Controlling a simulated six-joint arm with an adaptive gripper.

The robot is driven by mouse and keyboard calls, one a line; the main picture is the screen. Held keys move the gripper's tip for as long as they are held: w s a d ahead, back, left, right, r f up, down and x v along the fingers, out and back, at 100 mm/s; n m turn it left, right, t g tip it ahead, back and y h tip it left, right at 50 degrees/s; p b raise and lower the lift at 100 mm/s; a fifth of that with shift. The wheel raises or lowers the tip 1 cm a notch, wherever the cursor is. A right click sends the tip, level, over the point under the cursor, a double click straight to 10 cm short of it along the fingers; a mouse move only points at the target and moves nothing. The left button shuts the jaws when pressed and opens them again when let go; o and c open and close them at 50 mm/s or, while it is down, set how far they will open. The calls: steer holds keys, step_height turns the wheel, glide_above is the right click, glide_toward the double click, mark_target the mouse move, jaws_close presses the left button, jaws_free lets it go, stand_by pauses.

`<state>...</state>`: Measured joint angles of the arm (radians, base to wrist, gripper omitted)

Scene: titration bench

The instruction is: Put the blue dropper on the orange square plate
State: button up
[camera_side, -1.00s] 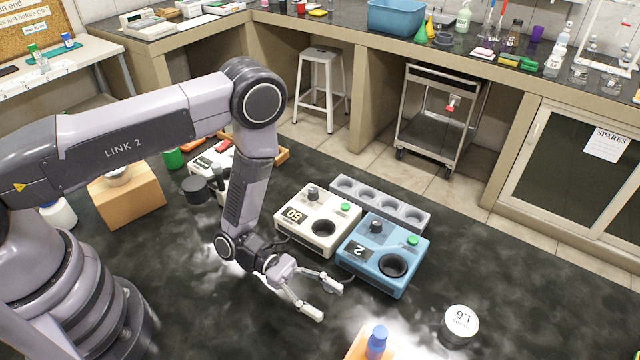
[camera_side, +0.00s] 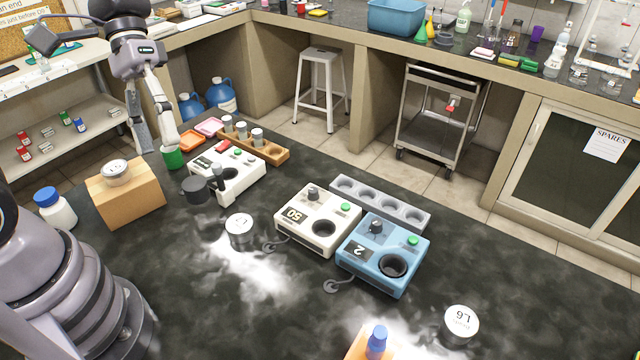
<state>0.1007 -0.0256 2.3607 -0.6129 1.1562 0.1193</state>
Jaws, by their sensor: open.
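The blue dropper (camera_side: 377,342) appears as a small blue bottle-like piece at the bottom edge. It stands upright on or beside a light orange surface (camera_side: 358,344), cut off by the frame. A separate flat orange square plate (camera_side: 189,141) lies at the far left of the black bench, beside a pink one (camera_side: 209,126). My gripper (camera_side: 154,145) is at the upper left, pointing down with its fingers apart and empty. One finger's tip is close to a green-topped container (camera_side: 173,157); contact cannot be told. The gripper is far from the blue dropper.
A white device (camera_side: 318,225) and a blue device (camera_side: 385,255) stand mid-bench, with a grey holed rack (camera_side: 380,203) behind. White-lidded jars stand at left centre (camera_side: 240,228) and lower right (camera_side: 460,322). The right bench area is clear.

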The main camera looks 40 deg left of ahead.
steer(key=s+a+r+t+y, duration=0.2)
steer(key=a+r+t+y, duration=0.1)
steer(key=a, duration=0.3)
steer(key=s+a+r+m+t+y, duration=0.1)
steer(key=a+r+t+y, duration=0.2)
steer(key=a+t, duration=0.3)
steer(key=shift+s+r+m, duration=0.25)
steer(key=shift+s+m, duration=0.05)
steer(key=shift+s, duration=0.1)
steer(key=shift+a, duration=0.1)
